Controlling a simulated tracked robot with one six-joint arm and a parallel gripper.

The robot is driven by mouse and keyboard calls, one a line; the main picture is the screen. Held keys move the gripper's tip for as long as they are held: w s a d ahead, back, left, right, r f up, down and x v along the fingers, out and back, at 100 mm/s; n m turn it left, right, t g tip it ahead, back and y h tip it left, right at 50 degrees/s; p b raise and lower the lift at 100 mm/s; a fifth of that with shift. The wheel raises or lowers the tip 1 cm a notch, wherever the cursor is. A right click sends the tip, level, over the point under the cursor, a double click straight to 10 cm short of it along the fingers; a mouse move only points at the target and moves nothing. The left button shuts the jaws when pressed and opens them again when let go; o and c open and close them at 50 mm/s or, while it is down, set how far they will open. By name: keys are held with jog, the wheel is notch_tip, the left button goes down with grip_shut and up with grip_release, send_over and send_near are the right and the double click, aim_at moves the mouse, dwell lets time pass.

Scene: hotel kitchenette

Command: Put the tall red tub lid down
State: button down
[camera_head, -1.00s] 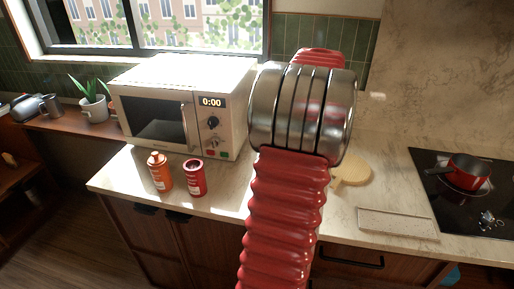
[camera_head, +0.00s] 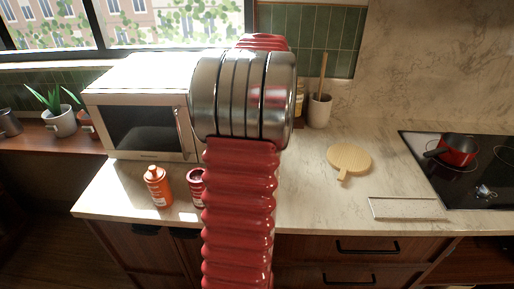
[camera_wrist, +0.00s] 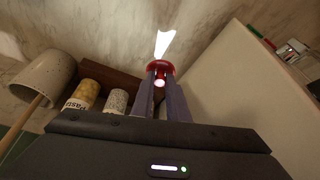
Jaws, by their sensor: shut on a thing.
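In the wrist view, my gripper (camera_wrist: 160,82) is shut on a small round red lid (camera_wrist: 160,66), held between the fingertips above the pale stone counter. A bright patch of light lies on the counter just beyond it. In the head view, my arm hides the gripper and the lid. The red tub (camera_head: 195,187) stands upright on the counter in front of the microwave, its right side hidden by my arm.
An orange bottle (camera_head: 157,187) stands left of the tub. The white microwave (camera_head: 140,125) is behind them. A round wooden board (camera_head: 349,158), a crock (camera_head: 319,110), a clear tray (camera_head: 407,208) and a red pot (camera_head: 458,150) are to the right. Counter between board and arm is clear.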

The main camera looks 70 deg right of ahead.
jog(key=shift+s, duration=0.1)
jog(key=shift+f, duration=3.1)
jog(key=shift+f, duration=1.9)
jog(key=c, duration=1.7)
grip_release()
jog(key=shift+f, duration=0.1)
jog(key=shift+c, duration=0.2)
